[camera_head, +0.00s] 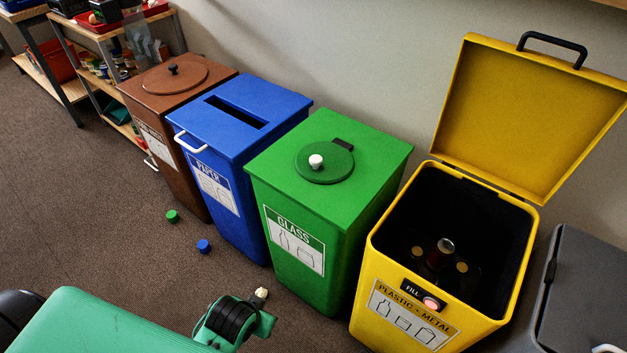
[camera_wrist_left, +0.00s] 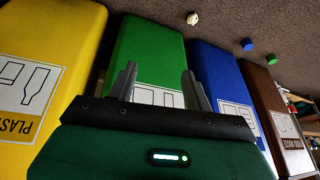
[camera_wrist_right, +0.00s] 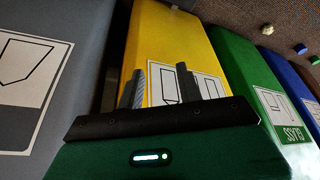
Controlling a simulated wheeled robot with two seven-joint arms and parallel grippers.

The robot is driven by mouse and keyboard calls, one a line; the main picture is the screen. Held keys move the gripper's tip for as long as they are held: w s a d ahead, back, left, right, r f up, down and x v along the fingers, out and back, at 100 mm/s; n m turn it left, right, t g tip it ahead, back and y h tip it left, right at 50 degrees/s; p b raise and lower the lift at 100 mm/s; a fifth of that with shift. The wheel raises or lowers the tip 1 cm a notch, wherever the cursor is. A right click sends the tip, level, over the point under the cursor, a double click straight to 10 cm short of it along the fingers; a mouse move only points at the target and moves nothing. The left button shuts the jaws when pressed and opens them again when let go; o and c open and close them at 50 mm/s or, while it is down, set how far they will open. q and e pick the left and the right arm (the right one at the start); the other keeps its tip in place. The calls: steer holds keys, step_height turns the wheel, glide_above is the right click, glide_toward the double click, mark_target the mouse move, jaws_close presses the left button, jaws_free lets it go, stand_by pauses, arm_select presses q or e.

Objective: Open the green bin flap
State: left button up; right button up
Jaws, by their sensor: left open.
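The green GLASS bin (camera_head: 285,205) stands between the blue and yellow bins. Its round green flap (camera_head: 325,172) with a white knob lies flat on the top, shut. In the left wrist view the green bin (camera_wrist_left: 148,50) is upside down, its label partly behind my fingers. My left gripper (camera_wrist_left: 160,82) is open and empty, in front of the green bin's labelled side. My right gripper (camera_wrist_right: 162,85) has its fingers apart and empty, in front of the yellow bin. Neither gripper's fingers show in the head view.
The yellow bin (camera_head: 385,290) has its lid (camera_head: 530,115) raised and a few items inside. The blue bin (camera_head: 240,150), brown bin (camera_head: 165,130) and a dark grey bin (camera_head: 585,300) flank the row. Green (camera_head: 172,216) and blue (camera_head: 203,246) caps and a cream lump (camera_head: 262,293) lie on the floor.

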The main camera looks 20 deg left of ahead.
arm_select(q)
steer(key=w+r+n+t+y+b, duration=0.1)
steer(key=w+r+n+t+b, duration=0.15)
steer(key=w+r+t, duration=0.65)
steer(key=t, duration=0.4)
glide_toward(314, 164)
arm_select(e)
steer(key=w+a+r+t+y, duration=0.3)
steer(key=a+r+t+y, duration=0.3)
steer(key=a+r+t, duration=0.5)
arm_select(q)
steer(key=w, duration=0.3)
steer(key=w+b, duration=0.1)
steer(key=w, duration=0.3)
steer(key=shift+w+a+f, duration=0.15)
steer(key=shift+w+a, duration=0.05)
steer(key=shift+a, duration=0.05)
steer(key=shift+w, duration=0.9)
arm_select(e)
step_height(314, 164, up, 6)
steer(key=w+t, duration=0.1)
steer(key=w, duration=0.2)
steer(key=shift+a, duration=0.3)
arm_select(q)
steer(key=shift+c, duration=0.4)
jaws_close()
